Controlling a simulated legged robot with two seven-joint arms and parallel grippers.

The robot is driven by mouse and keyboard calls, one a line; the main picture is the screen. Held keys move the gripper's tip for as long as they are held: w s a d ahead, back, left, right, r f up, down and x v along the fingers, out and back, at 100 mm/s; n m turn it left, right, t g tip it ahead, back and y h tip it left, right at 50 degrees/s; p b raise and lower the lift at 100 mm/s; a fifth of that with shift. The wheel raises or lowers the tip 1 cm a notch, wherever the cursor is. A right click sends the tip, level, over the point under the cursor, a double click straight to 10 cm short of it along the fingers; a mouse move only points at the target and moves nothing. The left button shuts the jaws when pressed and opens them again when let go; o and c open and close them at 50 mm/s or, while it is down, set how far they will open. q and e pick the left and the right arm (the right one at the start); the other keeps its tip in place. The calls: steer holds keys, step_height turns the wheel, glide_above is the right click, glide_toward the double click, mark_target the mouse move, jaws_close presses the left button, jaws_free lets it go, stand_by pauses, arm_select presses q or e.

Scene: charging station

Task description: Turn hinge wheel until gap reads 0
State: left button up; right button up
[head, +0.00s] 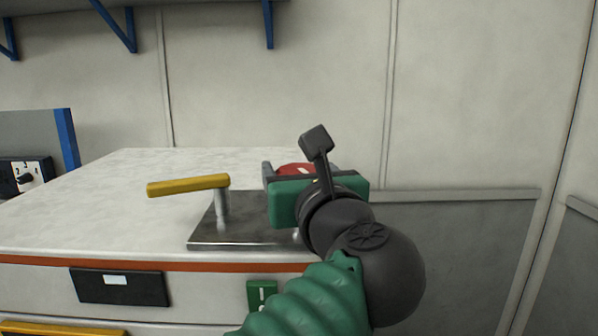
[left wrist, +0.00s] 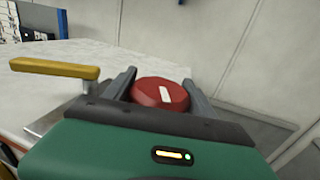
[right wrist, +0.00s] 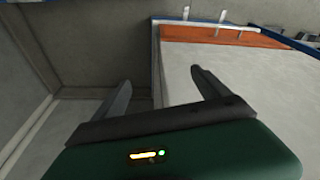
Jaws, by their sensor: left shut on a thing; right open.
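A round red wheel (left wrist: 160,93) with a white mark on its top sits between the fingers of my left gripper (left wrist: 160,88), which is shut on it. In the head view the red wheel (head: 296,169) shows just behind my left gripper (head: 290,170), at the right end of a metal plate (head: 243,236) on the bench. A yellow lever (head: 188,185) stands on a short post at the plate's left; it also shows in the left wrist view (left wrist: 54,68). My right gripper (right wrist: 165,90) is open and empty. I see no gap readout.
The white bench top (head: 110,205) is clear to the left of the plate. A black panel with a dial (head: 24,178) stands at the far left. Blue shelf brackets (head: 117,25) hang above. A grey wall is behind and to the right.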

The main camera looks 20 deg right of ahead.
arm_select(q)
steer(key=shift+o, duration=0.2)
steer(key=shift+w+f+n+y, duration=0.15)
steer(key=shift+n+y, duration=0.35)
steer(key=shift+y, duration=0.3)
steer(key=o, duration=1.3)
steer(key=shift+w, duration=0.1)
steer(key=shift+o, duration=0.2)
steer(key=s, duration=0.2)
steer(key=s+b, duration=0.2)
steer(key=s, duration=0.1)
steer(key=shift+s+d+f, duration=0.15)
steer(key=shift+s+f, duration=0.1)
steer(key=shift+s, duration=0.05)
steer(key=s+b, duration=0.2)
steer(key=s, duration=0.9)
steer(key=shift+d+r, duration=0.2)
steer(key=shift+d, duration=0.15)
